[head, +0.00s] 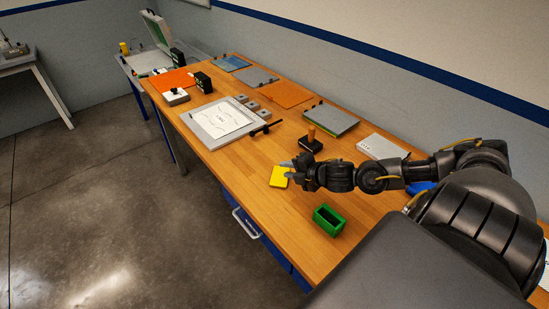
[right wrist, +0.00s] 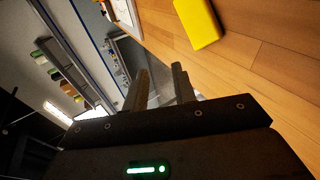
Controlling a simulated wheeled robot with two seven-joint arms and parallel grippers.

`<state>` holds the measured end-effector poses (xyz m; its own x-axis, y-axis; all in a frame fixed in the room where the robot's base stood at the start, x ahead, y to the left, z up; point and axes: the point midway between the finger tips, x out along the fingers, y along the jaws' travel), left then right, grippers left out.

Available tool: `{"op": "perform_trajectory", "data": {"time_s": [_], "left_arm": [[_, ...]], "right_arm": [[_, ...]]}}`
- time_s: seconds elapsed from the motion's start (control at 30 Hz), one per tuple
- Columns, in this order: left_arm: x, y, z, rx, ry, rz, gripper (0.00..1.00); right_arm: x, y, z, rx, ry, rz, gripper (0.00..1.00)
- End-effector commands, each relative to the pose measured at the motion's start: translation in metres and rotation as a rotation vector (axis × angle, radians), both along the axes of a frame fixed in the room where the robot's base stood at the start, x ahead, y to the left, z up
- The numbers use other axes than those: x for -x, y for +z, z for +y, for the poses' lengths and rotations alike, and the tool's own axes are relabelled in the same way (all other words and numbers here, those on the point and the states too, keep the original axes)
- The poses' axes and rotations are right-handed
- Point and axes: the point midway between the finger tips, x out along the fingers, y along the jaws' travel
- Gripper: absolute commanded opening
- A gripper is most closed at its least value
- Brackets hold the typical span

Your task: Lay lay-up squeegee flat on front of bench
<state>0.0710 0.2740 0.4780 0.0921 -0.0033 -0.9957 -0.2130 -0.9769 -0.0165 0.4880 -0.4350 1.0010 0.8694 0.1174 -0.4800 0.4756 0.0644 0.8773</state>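The lay-up squeegee appears to be the yellow flat piece (head: 278,176) on the wooden bench top (head: 240,178). It also shows at the top of the right wrist view (right wrist: 199,22), resting on the wood. My right gripper (head: 290,172) is right beside it in the head view, on its right side. In the right wrist view the two fingers (right wrist: 160,80) stand apart with nothing between them, and the yellow piece is beyond the tips. The gripper partly hides the piece's right end in the head view. My left gripper is not in view.
A green open box (head: 328,220) stands nearer the front edge. A dark block with a wooden handle (head: 311,140) stands behind the gripper. A white board with a sheet (head: 220,119) lies to the left.

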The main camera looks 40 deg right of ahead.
Motion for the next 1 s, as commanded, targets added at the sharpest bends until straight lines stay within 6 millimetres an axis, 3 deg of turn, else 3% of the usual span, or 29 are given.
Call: {"op": "perform_trajectory", "data": {"time_s": [0.03, 0.13, 0.57, 0.77, 1.0], "left_arm": [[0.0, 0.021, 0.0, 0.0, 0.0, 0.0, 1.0], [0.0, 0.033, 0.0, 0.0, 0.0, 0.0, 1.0], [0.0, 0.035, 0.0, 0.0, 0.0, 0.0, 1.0], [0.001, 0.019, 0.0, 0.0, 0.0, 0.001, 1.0], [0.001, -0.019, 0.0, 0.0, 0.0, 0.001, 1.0]], "right_arm": [[0.004, 0.02, 0.0, 0.001, 0.001, 0.003, 0.27], [0.009, 0.032, -0.001, 0.001, 0.001, 0.002, 0.27], [0.012, 0.034, -0.001, 0.0, 0.001, 0.0, 0.27], [0.008, 0.019, -0.001, -0.001, 0.0, -0.001, 0.27], [-0.004, -0.018, 0.001, -0.002, -0.001, -0.002, 0.27]]}}
